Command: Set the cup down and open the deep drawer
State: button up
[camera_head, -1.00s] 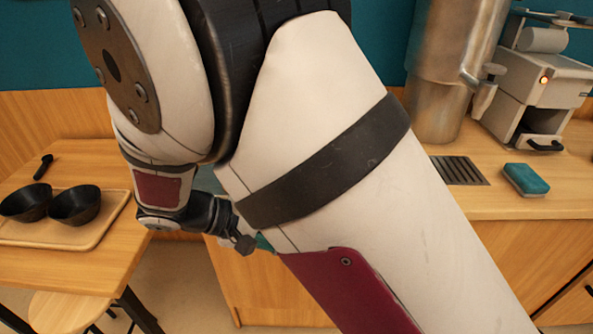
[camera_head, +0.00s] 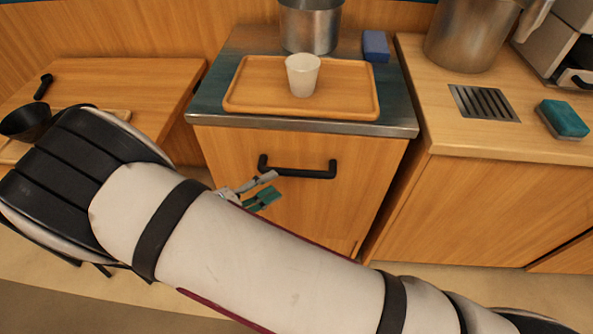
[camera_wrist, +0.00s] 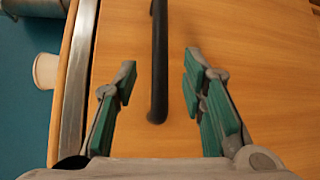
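The white cup (camera_head: 302,75) stands upright on a wooden tray (camera_head: 250,101) on top of the cabinet, apart from my gripper. It also shows at the left of the wrist view (camera_wrist: 46,70). The deep drawer (camera_head: 300,212) has a wide wooden front and looks shut. Its black bar handle (camera_head: 300,172) is in front of my gripper (camera_head: 268,188). In the wrist view the handle (camera_wrist: 159,60) lies between the two green-padded fingers of my gripper (camera_wrist: 160,92), with space on both sides. My gripper is open and empty. My arm hides part of the drawer's lower left.
A metal pot (camera_head: 310,28) and a blue sponge (camera_head: 376,46) stand behind the tray. A counter at right holds a teal sponge (camera_head: 563,119), a grate (camera_head: 483,102) and a large metal container (camera_head: 470,35). A table with a black bowl (camera_head: 27,122) is at left.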

aim_at(290, 175)
jog(key=x, duration=0.9)
jog(key=shift+s, duration=0.1)
jog(key=shift+c, duration=0.3)
grip_shut()
